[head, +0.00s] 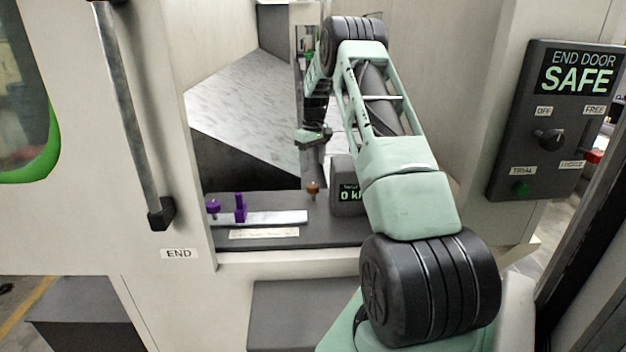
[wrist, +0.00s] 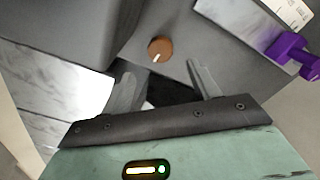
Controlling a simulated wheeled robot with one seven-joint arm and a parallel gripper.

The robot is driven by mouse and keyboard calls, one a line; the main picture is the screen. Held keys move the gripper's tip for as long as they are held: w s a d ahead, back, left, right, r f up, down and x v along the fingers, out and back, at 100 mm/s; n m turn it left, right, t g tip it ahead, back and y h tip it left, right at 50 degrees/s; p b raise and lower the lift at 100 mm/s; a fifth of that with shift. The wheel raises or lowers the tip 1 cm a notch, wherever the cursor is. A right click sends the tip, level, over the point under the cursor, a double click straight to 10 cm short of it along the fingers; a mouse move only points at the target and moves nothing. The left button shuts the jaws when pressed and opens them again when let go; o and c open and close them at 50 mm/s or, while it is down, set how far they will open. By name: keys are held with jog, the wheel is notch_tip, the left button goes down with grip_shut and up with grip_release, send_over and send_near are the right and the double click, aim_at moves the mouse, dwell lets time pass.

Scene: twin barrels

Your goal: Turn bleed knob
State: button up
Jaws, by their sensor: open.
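The bleed knob appears to be the small orange-brown knob (head: 312,190) on the dark ledge inside the machine opening, just left of the gauge box. In the wrist view the knob (wrist: 160,49) is round with a white pointer mark, lying beyond and between the two fingertips. My gripper (wrist: 166,78) is open and empty, with its fingers apart and pointing toward the knob. In the head view my gripper (head: 314,150) hangs above the knob, its fingers hard to make out. No contact with the knob shows.
A gauge box (head: 349,193) with a lit display stands right of the knob. Purple fittings (head: 240,208) stand on a pale plate at left; one purple piece (wrist: 292,52) shows in the wrist view. A control panel reading SAFE (head: 545,120) is at right, a door handle (head: 132,110) at left.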

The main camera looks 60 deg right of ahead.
aim_at(313, 185)
notch_tip(313, 185, down, 8)
jog(key=shift+f+p, duration=0.1)
jog(key=shift+p, duration=0.9)
jog(key=c, duration=1)
